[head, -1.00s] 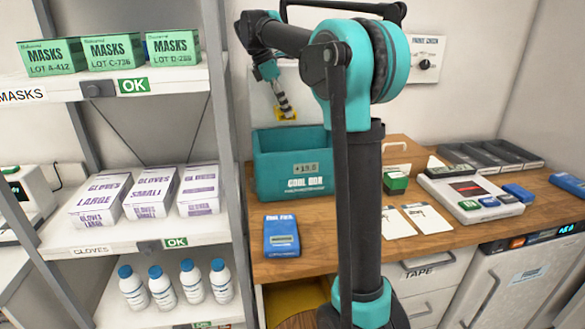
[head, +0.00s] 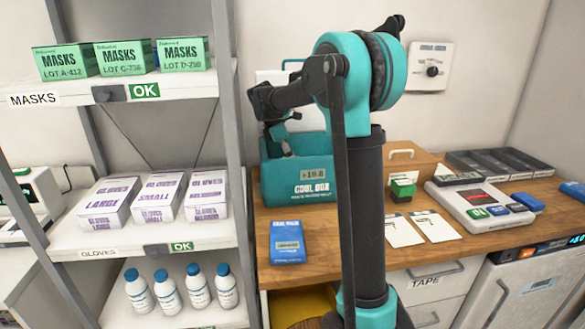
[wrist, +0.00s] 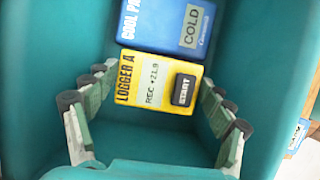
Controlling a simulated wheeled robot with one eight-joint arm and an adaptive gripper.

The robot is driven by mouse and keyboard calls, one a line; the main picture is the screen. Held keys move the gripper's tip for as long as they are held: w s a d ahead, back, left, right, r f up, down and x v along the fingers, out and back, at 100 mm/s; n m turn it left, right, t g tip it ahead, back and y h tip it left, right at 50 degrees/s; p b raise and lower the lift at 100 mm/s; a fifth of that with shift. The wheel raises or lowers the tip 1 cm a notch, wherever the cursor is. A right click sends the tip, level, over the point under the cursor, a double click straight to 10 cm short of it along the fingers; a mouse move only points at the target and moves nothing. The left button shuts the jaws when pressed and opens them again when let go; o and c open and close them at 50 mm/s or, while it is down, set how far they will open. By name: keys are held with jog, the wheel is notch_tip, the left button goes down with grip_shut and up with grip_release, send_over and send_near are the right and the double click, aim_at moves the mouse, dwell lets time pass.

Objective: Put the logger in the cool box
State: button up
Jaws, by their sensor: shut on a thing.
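The teal cool box (head: 283,188) stands open on the wooden counter, left of my arm in the head view. My gripper (wrist: 157,82) is down inside it, its fingers hidden by the box's front wall in the head view. In the wrist view the fingertips are at both sides of the yellow logger (wrist: 152,107), labelled LOGGER A, with a black START button, and are shut on it. A blue cool pack (wrist: 150,28) lies in the box beside the logger. The teal box walls (wrist: 40,70) surround both. Whether the logger touches the floor I cannot tell.
Another blue pack (head: 288,242) lies on the counter in front of the box. A shelf rack (head: 225,130) with masks, gloves and bottles stands close on the left.

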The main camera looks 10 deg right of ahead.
jog(key=shift+f, duration=1.3)
jog(key=shift+f, duration=0.6)
jog(key=o, duration=1.2)
jog(key=shift+r, duration=0.1)
jog(key=v, duration=0.8)
jog(key=shift+d+r, duration=0.1)
jog(key=shift+r, duration=0.2)
